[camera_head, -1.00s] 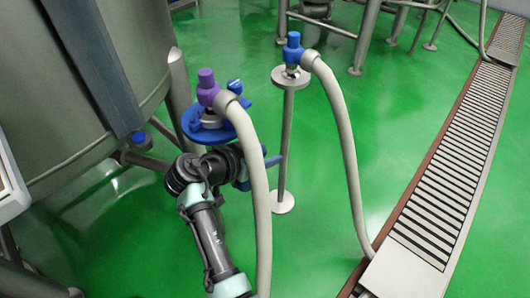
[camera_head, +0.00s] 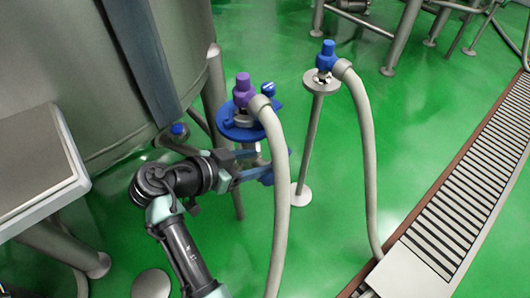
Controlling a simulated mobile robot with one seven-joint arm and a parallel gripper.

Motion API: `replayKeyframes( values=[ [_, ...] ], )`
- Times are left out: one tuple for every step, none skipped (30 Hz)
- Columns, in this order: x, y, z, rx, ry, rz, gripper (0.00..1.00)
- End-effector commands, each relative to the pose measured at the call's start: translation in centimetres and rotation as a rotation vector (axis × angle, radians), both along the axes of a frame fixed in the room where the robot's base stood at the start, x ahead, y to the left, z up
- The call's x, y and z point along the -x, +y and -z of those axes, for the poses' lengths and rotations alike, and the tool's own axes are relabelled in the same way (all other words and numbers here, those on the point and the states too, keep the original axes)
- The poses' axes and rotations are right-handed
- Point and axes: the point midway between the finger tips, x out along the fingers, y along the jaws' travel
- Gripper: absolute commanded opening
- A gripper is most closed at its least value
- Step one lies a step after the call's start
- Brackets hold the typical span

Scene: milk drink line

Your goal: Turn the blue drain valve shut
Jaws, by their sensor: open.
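A small blue knob (camera_head: 178,129) sits on a short pipe low at the foot of the large tank; I take it for the drain valve, though its handle position is too small to tell. My gripper (camera_head: 262,166) is open, its fingers pointing right. It is right of and below that knob in the picture, apart from it. It lies just under a blue round plate (camera_head: 233,130) on a stand, partly behind the pale hose; whether it touches the stand I cannot tell. Nothing is visibly held.
The grey tank (camera_head: 60,60) fills the upper left. A purple-capped fitting (camera_head: 243,90) tops the blue plate, its pale hose (camera_head: 281,200) hanging in front. A second stand (camera_head: 310,140) has a blue fitting (camera_head: 326,57). A floor drain (camera_head: 470,180) runs at right. Green floor is open between.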

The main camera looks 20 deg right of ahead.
Motion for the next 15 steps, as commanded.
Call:
replayKeyframes(
  values=[
    [0.06, 0.13, -0.09, 0.000, 0.000, 0.000, 0.55],
    [0.08, 0.16, -0.10, 0.000, 0.000, 0.000, 0.55],
    [0.09, 0.17, -0.09, 0.000, 0.000, 0.001, 0.55],
    [0.09, 0.17, -0.08, 0.000, 0.000, 0.001, 0.55],
    [0.09, 0.16, -0.07, 0.000, 0.000, 0.001, 0.55],
    [0.09, 0.15, -0.07, 0.000, 0.000, 0.001, 0.55],
    [0.08, 0.15, -0.07, 0.000, 0.000, 0.001, 0.55],
    [0.08, 0.15, -0.07, 0.000, 0.000, 0.001, 0.55],
    [0.07, 0.14, -0.07, 0.000, 0.000, 0.001, 0.50],
    [0.08, 0.13, -0.06, 0.001, 0.002, -0.001, 0.44],
    [0.09, 0.09, -0.04, 0.001, 0.006, -0.007, 0.39],
    [0.12, 0.02, 0.02, 0.004, 0.016, -0.020, 0.32],
    [0.15, -0.07, 0.10, 0.006, 0.029, -0.037, 0.26],
    [0.17, -0.17, 0.22, 0.010, 0.045, -0.060, 0.21],
    [0.26, -0.35, 0.48, 0.018, 0.076, -0.102, 0.14]
  ],
)
